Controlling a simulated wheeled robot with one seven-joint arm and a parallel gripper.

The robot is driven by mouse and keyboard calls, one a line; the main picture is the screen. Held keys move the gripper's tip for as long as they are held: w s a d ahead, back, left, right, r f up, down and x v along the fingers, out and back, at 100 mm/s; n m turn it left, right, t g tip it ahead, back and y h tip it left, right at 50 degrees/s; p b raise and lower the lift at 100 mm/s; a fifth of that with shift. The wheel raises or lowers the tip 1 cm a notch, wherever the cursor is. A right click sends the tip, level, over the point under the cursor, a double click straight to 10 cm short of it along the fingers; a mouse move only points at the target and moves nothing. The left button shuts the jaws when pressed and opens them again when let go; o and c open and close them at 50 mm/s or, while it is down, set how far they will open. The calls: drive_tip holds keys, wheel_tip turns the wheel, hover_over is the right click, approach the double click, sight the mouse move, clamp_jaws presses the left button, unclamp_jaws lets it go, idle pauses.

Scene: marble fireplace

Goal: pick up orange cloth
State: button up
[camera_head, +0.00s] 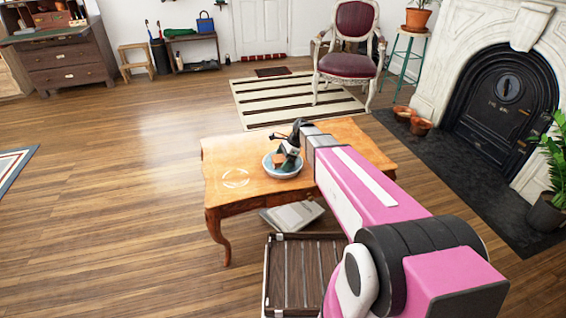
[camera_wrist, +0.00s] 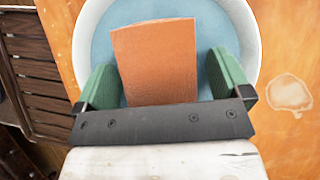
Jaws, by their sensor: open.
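The orange cloth (camera_wrist: 156,58) lies in a round bowl, white-rimmed with a blue inside (camera_wrist: 207,22), in the wrist view. My gripper (camera_wrist: 163,75) is open, with one green finger on each side of the cloth; I cannot tell whether either finger touches it. In the head view the bowl (camera_head: 270,168) stands on a wooden table, and a bit of the orange cloth (camera_head: 278,159) shows beside my gripper (camera_head: 287,157), which is over the bowl. My gripper hides part of the bowl and cloth there.
The wooden table (camera_head: 225,160) has a pale ring mark (camera_head: 236,178) left of the bowl. A slatted wooden tray (camera_head: 305,268) and a pale flat item (camera_head: 291,215) are low in front of the table. A chair (camera_head: 347,63) stands behind. Open floor lies to the left.

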sight(278, 159)
drive_tip(key=shift+c, duration=0.4)
drive_tip(key=c, duration=1)
wheel_tip(278, 159, up, 5)
drive_tip(key=s+a+r, duration=0.4)
drive_tip(key=s+a, duration=0.1)
drive_tip(key=s+a+r, duration=0.2)
drive_tip(key=s+a, duration=0.1)
drive_tip(key=shift+s+r, duration=0.25)
drive_tip(key=o, duration=0.3)
drive_tip(key=shift+c, duration=0.7)
